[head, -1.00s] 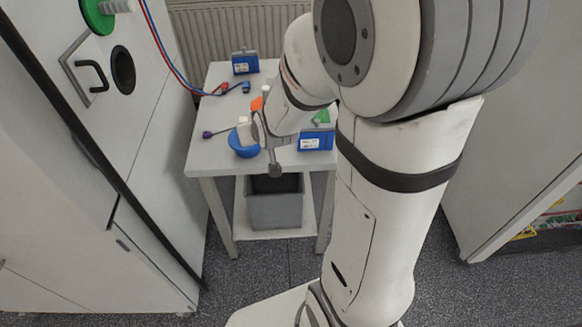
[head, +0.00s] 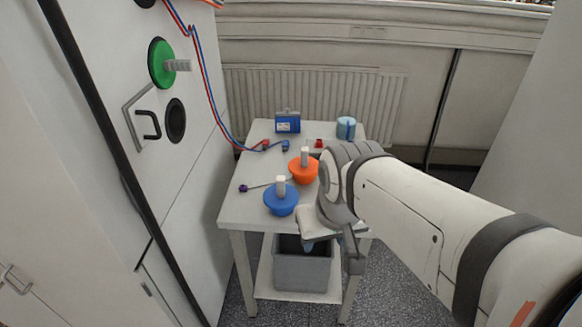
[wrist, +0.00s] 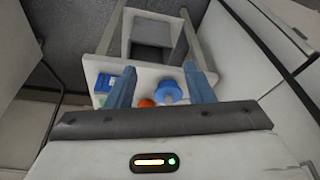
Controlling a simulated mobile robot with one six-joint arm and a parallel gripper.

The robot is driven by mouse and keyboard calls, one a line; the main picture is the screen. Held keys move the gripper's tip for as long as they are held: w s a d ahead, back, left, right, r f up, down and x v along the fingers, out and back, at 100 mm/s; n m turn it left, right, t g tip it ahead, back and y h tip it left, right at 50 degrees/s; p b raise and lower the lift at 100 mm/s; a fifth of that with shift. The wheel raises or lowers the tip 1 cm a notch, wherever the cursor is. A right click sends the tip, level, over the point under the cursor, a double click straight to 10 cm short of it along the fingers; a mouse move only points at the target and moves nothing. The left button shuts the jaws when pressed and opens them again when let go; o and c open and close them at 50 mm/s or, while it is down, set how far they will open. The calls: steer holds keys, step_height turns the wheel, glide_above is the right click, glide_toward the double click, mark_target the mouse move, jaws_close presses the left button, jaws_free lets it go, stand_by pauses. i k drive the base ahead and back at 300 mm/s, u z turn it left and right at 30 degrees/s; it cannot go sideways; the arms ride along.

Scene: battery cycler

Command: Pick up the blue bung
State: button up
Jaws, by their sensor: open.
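The blue bung (head: 281,203) stands near the front left of the small white table (head: 240,212), with its pale handle pointing up. My gripper (head: 331,248) is open and empty, to the right of the bung near the table's front edge, and apart from it. In the wrist view the blue bung (wrist: 170,93) appears beyond the gap between my open blue fingers (wrist: 162,82), closer to the right finger. An orange bung (head: 304,171) with a pale handle stands just behind the blue one.
A blue box (head: 288,124), a light-blue cylinder (head: 346,128) and cable ends lie at the table's back. A purple-tipped rod (head: 243,188) lies left of the bung. A grey bin (head: 301,272) sits below. The cabinet with a green bung (head: 158,62) stands left.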

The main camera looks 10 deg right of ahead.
mark_target(281, 198)
steer(key=u, duration=0.1)
steer(key=k, duration=0.95)
steer(key=u, duration=0.9)
steer(key=i, duration=1.3)
steer(key=z, duration=1.1)
steer(key=i, duration=0.75)
steer(key=z, duration=0.4)
steer(key=k, duration=0.95)
steer(key=z, duration=0.2)
steer(key=i, duration=0.95)
steer(key=u, duration=0.1)
